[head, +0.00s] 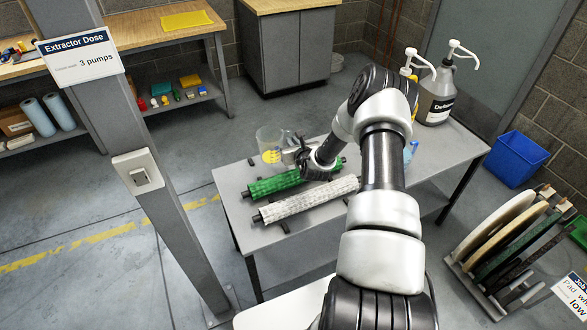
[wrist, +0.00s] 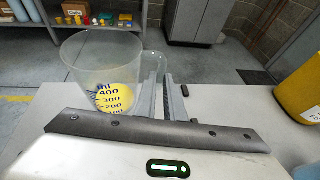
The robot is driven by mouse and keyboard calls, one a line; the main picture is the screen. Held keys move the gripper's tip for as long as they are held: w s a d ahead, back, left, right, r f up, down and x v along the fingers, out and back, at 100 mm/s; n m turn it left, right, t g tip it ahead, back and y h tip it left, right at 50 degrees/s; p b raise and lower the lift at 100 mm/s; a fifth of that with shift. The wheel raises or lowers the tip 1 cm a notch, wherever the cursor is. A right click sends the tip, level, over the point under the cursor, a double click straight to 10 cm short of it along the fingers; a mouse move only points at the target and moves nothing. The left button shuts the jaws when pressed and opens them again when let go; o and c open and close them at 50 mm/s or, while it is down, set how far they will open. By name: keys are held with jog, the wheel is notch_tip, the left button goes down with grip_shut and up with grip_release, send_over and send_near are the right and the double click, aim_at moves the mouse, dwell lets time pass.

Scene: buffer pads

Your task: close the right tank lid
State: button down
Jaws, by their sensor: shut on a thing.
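No tank and no lid that I can make out shows in either view. A clear measuring cup (head: 268,143) with a yellow patch and ml marks is at the far left side of the grey table (head: 228,183). It also shows large in the wrist view (wrist: 90,62), upright. My gripper (head: 291,153) is at the right side of the cup. In the wrist view its fingers (wrist: 173,98) are close together at the cup's clear handle and appear shut on it. The handle is partly hidden by the fingers, and the arm covers part of the table.
A green roller (head: 290,180) and a white roller (head: 305,200) lie in front of the gripper. Pump jugs (head: 436,97) stand at the table's back right. A post (head: 158,165) rises at left. A blue bin (head: 516,158) and a rack of round pads (head: 500,232) stand right.

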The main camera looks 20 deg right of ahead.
jog(key=shift+f+b, duration=2.65)
jog(key=shift+f, duration=1.05)
jog(key=c, duration=1.8)
grip_release()
jog(key=shift+r, duration=0.1)
jog(key=shift+c, duration=0.2)
